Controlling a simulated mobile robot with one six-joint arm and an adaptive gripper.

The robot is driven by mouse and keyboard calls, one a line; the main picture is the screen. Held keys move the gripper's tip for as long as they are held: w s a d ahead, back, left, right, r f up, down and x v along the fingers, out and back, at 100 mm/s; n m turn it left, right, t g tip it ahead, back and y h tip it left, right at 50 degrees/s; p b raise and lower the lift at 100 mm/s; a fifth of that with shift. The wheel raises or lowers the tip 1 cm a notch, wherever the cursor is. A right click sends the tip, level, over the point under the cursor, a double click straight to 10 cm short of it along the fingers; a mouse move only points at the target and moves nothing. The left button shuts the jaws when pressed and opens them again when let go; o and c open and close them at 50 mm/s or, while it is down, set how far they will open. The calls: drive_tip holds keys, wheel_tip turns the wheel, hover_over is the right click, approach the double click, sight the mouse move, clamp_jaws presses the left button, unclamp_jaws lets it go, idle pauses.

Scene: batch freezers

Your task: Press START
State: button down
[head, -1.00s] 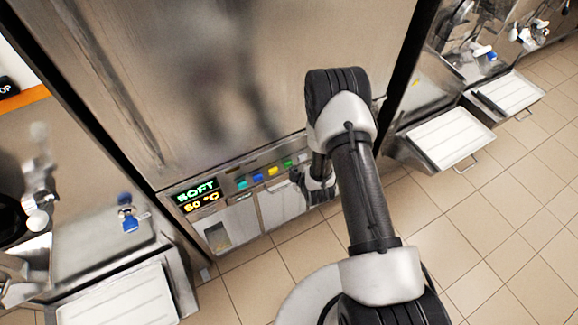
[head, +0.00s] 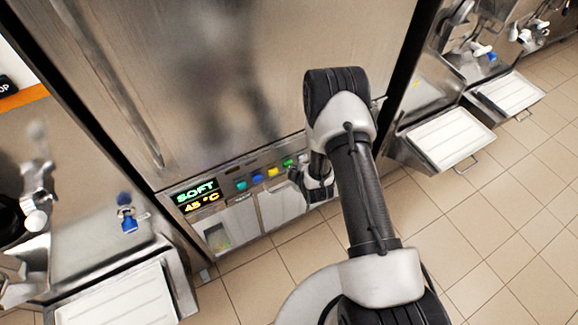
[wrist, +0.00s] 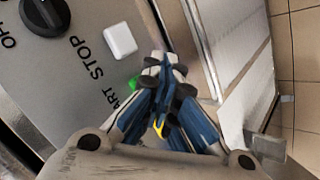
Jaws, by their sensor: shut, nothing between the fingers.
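The green START button (wrist: 134,84) shows as a small sliver at the left edge of my fingers in the wrist view. Its "START" label is partly covered, with only the last letters readable. In the head view the green button (head: 288,163) sits on the freezer's panel strip. My gripper (wrist: 167,68) is shut and empty, its fingertips close over or beside the green button; I cannot tell whether they touch it. In the head view my gripper (head: 298,177) is at the right part of the strip, just beside the green button.
A white STOP button (wrist: 120,40) and a black knob (wrist: 46,14) are on the same panel. Blue and yellow buttons (head: 273,171) lie left of the green one. Neighbouring machines with white trays (head: 450,137) stand both sides.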

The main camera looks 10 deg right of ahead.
drive_tip(key=shift+w, duration=0.25)
drive_tip(key=shift+s, duration=0.1)
idle(0.3)
drive_tip(key=shift+s+d, duration=0.2)
drive_tip(key=shift+s, duration=0.65)
drive_tip(key=s, duration=0.1)
drive_tip(key=s+d, duration=0.1)
drive_tip(key=s, duration=0.2)
drive_tip(key=shift+s+d, duration=0.3)
drive_tip(key=shift+s, duration=0.1)
idle(0.4)
